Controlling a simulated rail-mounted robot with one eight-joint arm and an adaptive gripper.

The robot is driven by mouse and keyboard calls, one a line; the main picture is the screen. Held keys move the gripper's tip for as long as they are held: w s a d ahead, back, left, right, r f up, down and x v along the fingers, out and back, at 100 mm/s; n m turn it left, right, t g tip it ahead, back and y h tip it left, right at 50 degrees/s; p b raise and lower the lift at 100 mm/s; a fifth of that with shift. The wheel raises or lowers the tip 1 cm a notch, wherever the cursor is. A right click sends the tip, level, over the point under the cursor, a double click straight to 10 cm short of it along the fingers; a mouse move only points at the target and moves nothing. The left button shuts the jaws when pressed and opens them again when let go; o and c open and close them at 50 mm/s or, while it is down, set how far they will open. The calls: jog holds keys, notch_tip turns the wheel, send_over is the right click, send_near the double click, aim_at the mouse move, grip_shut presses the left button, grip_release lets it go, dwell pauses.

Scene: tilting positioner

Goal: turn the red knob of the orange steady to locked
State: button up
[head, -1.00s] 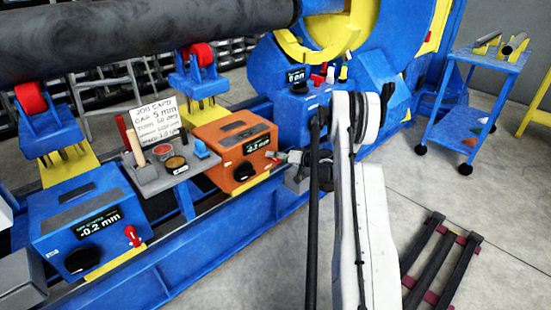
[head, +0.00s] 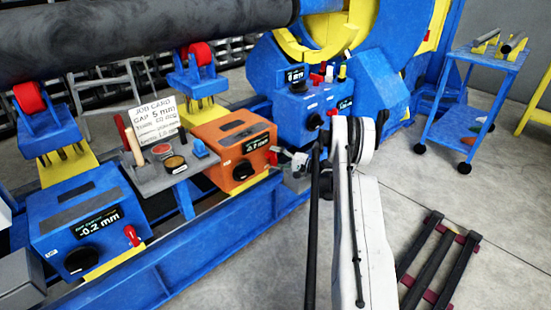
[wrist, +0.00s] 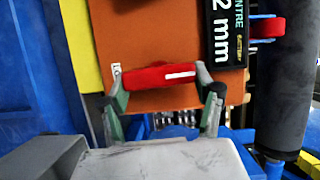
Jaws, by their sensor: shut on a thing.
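The orange steady (head: 225,142) stands on the blue rail in the head view, with a dark display and a black knob (head: 243,171) on its front. In the wrist view its orange face (wrist: 150,35) fills the middle. The red knob (wrist: 165,76) lies sideways across that face in the wrist view, with a white mark on it. My gripper (wrist: 162,90) has one finger at each end of the red knob and is shut on it. In the head view my gripper (head: 283,157) is at the steady's right front edge, and the knob is mostly hidden there.
A blue steady box (head: 85,225) with its own red knob (head: 131,235) stands at the left. A grey tray (head: 160,176) with small pots and a job card is between the boxes. A blue control box (head: 305,110) is behind my gripper. Floor at the right is partly clear.

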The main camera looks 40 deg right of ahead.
jog(key=shift+m, duration=0.3)
jog(key=o, duration=1.2)
jog(key=shift+s, duration=0.1)
jog(key=v, duration=1.2)
